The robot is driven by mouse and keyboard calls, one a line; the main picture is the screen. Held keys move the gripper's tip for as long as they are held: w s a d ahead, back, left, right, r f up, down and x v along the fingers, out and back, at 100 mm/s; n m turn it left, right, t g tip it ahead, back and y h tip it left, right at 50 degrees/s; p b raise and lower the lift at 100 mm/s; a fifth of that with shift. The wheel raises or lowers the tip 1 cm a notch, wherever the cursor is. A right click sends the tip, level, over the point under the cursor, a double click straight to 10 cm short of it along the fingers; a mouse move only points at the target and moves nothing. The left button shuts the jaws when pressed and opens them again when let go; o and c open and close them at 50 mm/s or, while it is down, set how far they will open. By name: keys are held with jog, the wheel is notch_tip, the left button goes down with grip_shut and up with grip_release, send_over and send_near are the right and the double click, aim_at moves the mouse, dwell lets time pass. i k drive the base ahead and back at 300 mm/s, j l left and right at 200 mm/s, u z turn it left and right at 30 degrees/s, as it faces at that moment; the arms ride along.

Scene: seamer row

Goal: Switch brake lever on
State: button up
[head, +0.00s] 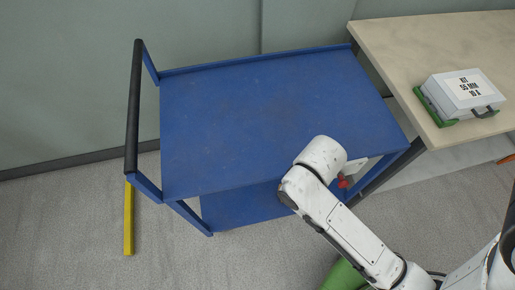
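A blue two-shelf cart (250,110) stands in the middle of the head view, with a black push handle on its left side. A small red part (344,182), perhaps the brake lever, shows low at the cart's right front, beside a pale grey piece. It is partly hidden by my white arm, so I cannot tell its position. My arm reaches from the lower right to the cart's front edge. My gripper is hidden behind my own arm links, and its fingers do not show.
A beige table (425,45) stands right of the cart, bearing a grey labelled case (465,92) on a green base. A yellow bar (128,218) lies at the left. A green object (345,277) is at the bottom.

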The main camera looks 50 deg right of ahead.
aim_at(343, 182)
jog(key=k+l+u, duration=0.25)
jog(key=k, duration=0.25)
jog(key=k+l+u, duration=0.2)
jog(key=k, duration=0.35)
